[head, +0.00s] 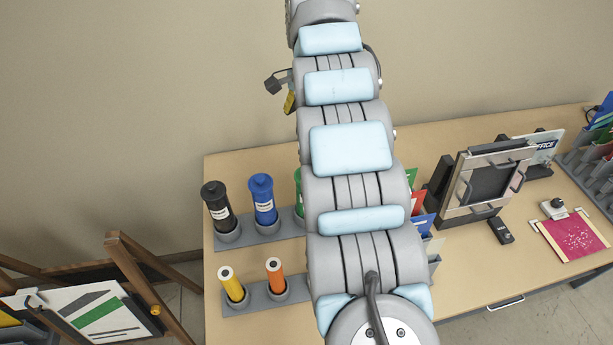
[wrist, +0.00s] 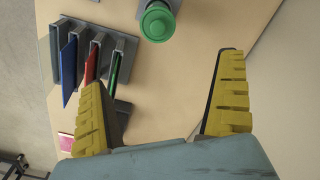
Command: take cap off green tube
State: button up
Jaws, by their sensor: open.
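The green tube (wrist: 157,23) shows in the wrist view at the top middle, seen nearly from above with its round green cap (wrist: 157,21) toward the camera. It stands in a grey holder (wrist: 174,4). In the head view only a sliver of the green tube (head: 298,190) shows, the rest hidden behind my arm. My gripper (wrist: 162,70) is open, its two yellow ridged fingers wide apart with nothing between them. The tube is beyond the fingertips in the picture, apart from them.
A slotted rack (wrist: 95,40) with blue, red and green cards stands near my left finger in the wrist view. Black (head: 218,208) and blue (head: 263,200) tubes stand left of the green one; yellow (head: 231,284) and orange (head: 275,276) tubes stand in front. A framed press (head: 487,183) is at right.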

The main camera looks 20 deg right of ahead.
notch_tip(320, 180, down, 12)
jog(key=shift+s+r, duration=0.1)
jog(key=shift+s, duration=0.05)
jog(key=shift+s+a+f+p, duration=0.1)
jog(key=shift+a+f+p, duration=0.05)
jog(key=shift+f, duration=0.75)
jog(key=shift+w+a+f+p, duration=0.1)
jog(key=shift+a+f+p, duration=0.1)
jog(key=shift+f, duration=0.75)
jog(key=shift+s+a+f+p, duration=0.1)
jog(key=shift+f+p, duration=0.05)
jog(key=shift+f, duration=0.75)
jog(key=c, duration=1)
